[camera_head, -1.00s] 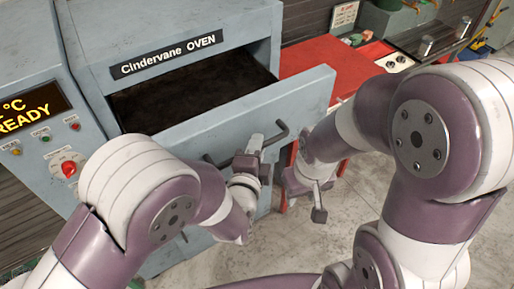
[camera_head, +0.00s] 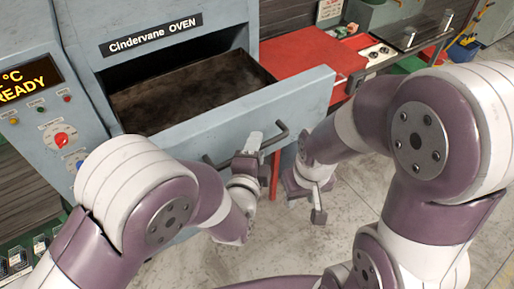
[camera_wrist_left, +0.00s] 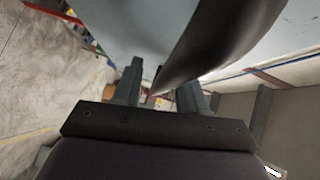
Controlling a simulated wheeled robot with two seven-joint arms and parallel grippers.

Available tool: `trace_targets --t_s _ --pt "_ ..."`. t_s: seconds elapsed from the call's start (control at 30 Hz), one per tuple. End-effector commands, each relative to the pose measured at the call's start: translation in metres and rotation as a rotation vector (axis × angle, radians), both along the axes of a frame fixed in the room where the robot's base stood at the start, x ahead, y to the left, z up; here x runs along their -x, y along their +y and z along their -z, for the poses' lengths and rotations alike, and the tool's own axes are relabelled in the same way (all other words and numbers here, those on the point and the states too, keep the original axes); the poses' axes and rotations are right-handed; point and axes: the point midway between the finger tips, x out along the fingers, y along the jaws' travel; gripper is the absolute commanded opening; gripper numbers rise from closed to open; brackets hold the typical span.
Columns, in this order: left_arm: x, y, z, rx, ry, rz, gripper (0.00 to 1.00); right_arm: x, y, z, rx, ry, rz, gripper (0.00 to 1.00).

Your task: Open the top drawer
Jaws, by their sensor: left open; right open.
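The top drawer (camera_head: 225,118) is a grey-blue, dark-floored drawer in the oven labelled "Cindervane OVEN" (camera_head: 160,78). It stands pulled well out, with its dark inside (camera_head: 185,90) showing. A dark bar handle (camera_head: 275,138) runs across its front. My left gripper (camera_head: 254,147) is at the handle, its jaws open around the bar. In the left wrist view the dark handle bar (camera_wrist_left: 205,50) runs between the two open fingers (camera_wrist_left: 160,90); I cannot tell whether they touch it. My right gripper (camera_head: 318,203) is open and empty, to the right of the drawer front.
The control panel (camera_head: 40,110) with a lit display and red knob stands left. A red table (camera_head: 310,58) is behind the drawer on the right, beside a bench (camera_head: 395,40) with tools. Bare concrete floor (camera_head: 345,235) lies below my right gripper.

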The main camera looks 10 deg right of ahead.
Motion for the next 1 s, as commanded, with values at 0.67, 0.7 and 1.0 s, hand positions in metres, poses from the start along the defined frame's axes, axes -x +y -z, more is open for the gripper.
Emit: trace_targets --t_s 0.67,0.7,1.0 --pt "0.076 0.034 -0.011 0.003 -0.003 0.006 0.41 0.000 0.000 0.022 0.000 0.000 0.000 0.43" --pt "0.084 0.038 -0.013 0.005 -0.003 0.006 0.41 0.000 0.000 0.023 0.000 0.000 0.000 0.43" --pt "0.113 0.054 -0.019 0.002 -0.002 0.000 0.41 0.000 0.000 0.025 0.000 0.000 0.000 0.43"
